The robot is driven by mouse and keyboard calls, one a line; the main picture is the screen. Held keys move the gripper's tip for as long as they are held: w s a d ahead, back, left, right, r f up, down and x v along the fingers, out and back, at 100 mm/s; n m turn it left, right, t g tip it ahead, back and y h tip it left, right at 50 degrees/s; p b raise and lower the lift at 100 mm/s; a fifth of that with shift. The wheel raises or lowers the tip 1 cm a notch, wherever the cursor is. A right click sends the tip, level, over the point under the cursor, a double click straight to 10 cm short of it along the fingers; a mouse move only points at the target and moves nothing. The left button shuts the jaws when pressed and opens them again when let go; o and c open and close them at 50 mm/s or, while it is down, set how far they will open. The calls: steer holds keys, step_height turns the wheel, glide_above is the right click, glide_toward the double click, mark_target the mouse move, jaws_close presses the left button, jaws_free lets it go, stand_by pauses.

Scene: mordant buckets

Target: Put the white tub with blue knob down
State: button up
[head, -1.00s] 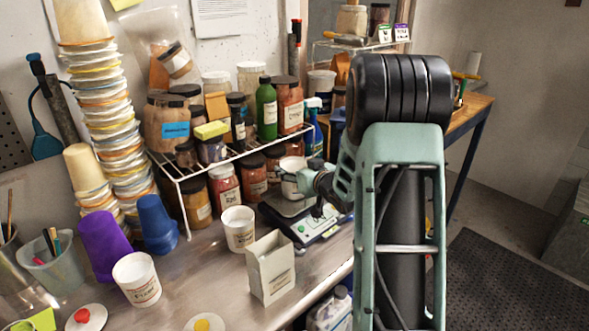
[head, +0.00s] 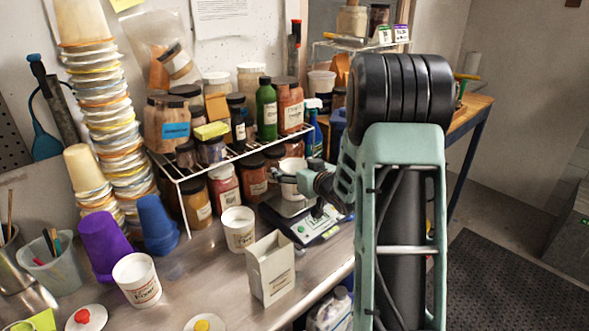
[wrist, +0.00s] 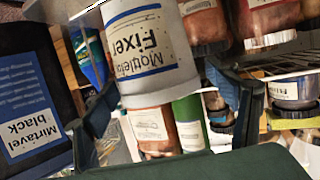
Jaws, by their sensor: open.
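A white tub (head: 292,186) stands at the scale's pan in the head view, beside my gripper (head: 303,181). In the wrist view a white tub labelled "Fixer" (wrist: 150,50) appears upside down between the spread fingers of my gripper (wrist: 165,105). My gripper is open around it; whether a finger touches it is unclear. No blue knob shows on this tub, and its top is hidden in the wrist view. The digital scale (head: 308,227) lies under it in the head view; whether the tub's base rests on the pan is hard to tell.
A wire shelf (head: 240,155) with several jars stands behind. A white tub (head: 238,229), a paper carton (head: 270,268) and another white tub (head: 137,279) stand to the left. Lids with a red knob (head: 86,317) and a yellow knob (head: 203,324) lie in front.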

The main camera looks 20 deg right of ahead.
steer(key=v, duration=1.2)
steer(key=shift+w, duration=0.1)
